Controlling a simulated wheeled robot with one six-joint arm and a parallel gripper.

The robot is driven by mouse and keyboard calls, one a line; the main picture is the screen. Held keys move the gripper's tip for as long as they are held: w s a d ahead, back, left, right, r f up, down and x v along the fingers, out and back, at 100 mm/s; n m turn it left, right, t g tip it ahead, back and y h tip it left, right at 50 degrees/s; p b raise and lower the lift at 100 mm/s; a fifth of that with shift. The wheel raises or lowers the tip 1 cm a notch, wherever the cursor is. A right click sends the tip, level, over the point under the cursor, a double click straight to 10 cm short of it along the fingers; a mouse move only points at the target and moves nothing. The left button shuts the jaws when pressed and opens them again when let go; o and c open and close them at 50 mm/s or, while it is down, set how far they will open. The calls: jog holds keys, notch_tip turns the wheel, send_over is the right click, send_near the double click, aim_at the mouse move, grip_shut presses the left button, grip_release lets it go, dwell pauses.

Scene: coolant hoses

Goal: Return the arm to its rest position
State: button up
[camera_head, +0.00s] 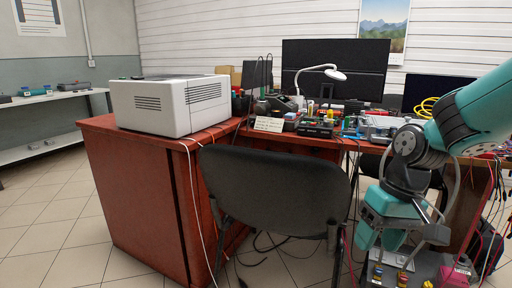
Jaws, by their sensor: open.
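My arm (470,118) enters from the right edge in teal and dark grey. It bends at a dark joint and reaches down in front of the right side of the desk.
The grey and pink unit (410,275) carries coloured knobs and cables. A black chair (275,185) stands left of my gripper, before a red desk (130,190) with a white box (170,103), monitors (335,70) and a lamp. Cables hang around. Tiled floor at left is clear.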

jog(key=s+a+r+n+y, duration=0.1)
jog(key=s+a+r+n, duration=0.2)
jog(key=s+a, duration=0.3)
jog(key=s+a+r+n, duration=0.2)
jog(key=s+a+n, duration=0.15)
jog(key=s, duration=0.55)
notch_tip(320, 180, up, 30)
jog(key=a+p, duration=0.1)
jog(key=p, duration=2.8)
jog(key=shift+p, duration=0.4)
jog(key=shift+w+m, duration=0.1)
jog(key=shift+m, duration=0.15)
